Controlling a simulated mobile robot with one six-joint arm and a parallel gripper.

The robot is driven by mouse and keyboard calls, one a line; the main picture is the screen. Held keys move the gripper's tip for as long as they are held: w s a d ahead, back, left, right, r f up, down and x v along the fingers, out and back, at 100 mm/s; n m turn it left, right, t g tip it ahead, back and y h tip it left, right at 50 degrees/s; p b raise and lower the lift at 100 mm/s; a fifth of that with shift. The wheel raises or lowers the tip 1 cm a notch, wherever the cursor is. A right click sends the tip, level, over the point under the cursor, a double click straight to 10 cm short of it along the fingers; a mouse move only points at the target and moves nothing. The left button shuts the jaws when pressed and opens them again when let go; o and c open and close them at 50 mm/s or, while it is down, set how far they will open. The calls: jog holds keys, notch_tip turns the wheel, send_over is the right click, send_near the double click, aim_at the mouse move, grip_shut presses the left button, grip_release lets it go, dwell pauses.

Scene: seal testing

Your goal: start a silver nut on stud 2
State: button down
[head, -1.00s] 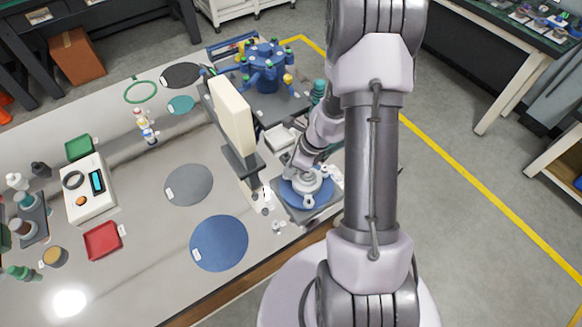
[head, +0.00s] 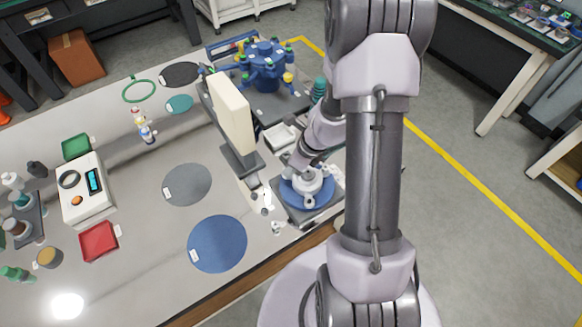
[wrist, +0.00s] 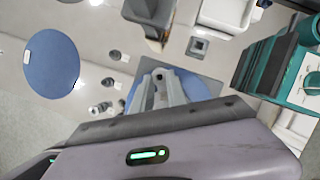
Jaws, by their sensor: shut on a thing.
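The blue round flange (head: 318,205) sits on a grey square base plate (head: 281,208) near the table's front edge. It also shows behind my fingers in the wrist view (wrist: 197,86). My gripper (head: 306,183) points down over the flange, near its middle. In the wrist view my gripper (wrist: 161,82) is shut on a small silver piece (wrist: 160,75), seemingly a nut, between the fingertips. The studs are mostly hidden by my gripper, so I cannot tell which is stud 2 or whether the nut touches one. Small loose silver parts (head: 277,228) lie left of the base plate.
A cream upright panel (head: 233,115) on a dark stand rises left of my arm. A blue multi-port fixture (head: 265,65) stands behind. A blue disc mat (head: 217,244) and grey disc mat (head: 187,184) lie flat to the left. A white box (head: 282,136) stands behind the flange.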

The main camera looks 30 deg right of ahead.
jog(key=shift+s+a+f+m+h+b, duration=0.15)
jog(key=shift+m+h+b, duration=0.2)
jog(key=shift+m+b, duration=0.6)
jog(key=shift+a+m+h+b, duration=0.1)
jog(key=shift+m+h+b, duration=0.25)
jog(key=shift+m+b, duration=0.55)
jog(key=c, duration=1.2)
grip_release()
jog(key=shift+t, duration=0.3)
jog(key=shift+c, duration=0.2)
jog(key=shift+r, duration=0.2)
notch_tip(320, 180, up, 9)
jog(key=p, duration=0.9)
